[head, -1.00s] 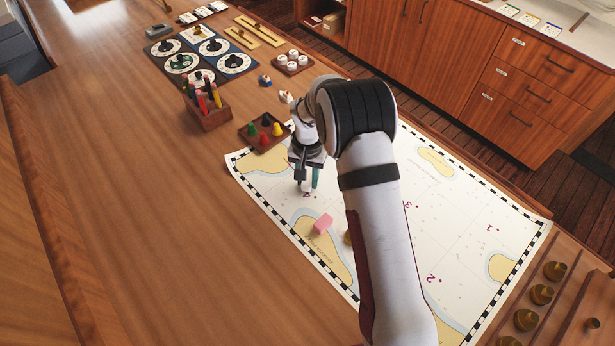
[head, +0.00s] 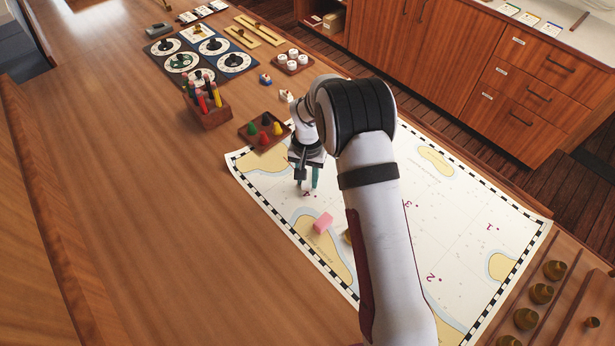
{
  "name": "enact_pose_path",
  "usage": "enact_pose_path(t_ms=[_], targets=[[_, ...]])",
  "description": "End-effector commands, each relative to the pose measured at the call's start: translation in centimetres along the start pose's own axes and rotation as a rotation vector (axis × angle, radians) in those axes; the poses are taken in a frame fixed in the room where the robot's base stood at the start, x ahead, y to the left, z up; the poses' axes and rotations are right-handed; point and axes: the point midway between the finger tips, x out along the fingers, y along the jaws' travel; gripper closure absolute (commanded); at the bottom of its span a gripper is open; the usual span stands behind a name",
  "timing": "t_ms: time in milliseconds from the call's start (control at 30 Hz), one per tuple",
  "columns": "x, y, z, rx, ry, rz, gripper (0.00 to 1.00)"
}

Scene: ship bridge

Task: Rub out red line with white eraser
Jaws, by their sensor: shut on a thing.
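My gripper (head: 307,187) is low over the left part of the nautical chart (head: 470,215), pointing down. It is shut on a small white block, which looks like the white eraser (head: 307,189); the fingers cover most of it. I cannot tell whether the block touches the paper. A dark red numeral shows on the chart just below the fingertips. I cannot make out a red line; the gripper and my arm cover part of the chart.
A pink block (head: 323,222) lies on the chart close to my gripper. A tan piece (head: 347,237) is partly hidden behind my arm. A tray of coloured pawns (head: 264,131) and a pen box (head: 208,108) stand beyond the chart. The table's left side is clear.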

Motion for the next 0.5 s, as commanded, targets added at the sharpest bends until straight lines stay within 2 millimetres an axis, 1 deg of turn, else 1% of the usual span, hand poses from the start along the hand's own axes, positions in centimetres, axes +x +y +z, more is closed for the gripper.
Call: enact_pose_path(t_ms=[400, 500], targets=[[0.04, 0.01, 0.04, 0.0, -0.001, 0.001, 1.0], [0.05, -0.54, -0.39, -0.001, -0.001, 0.0, 1.0]])
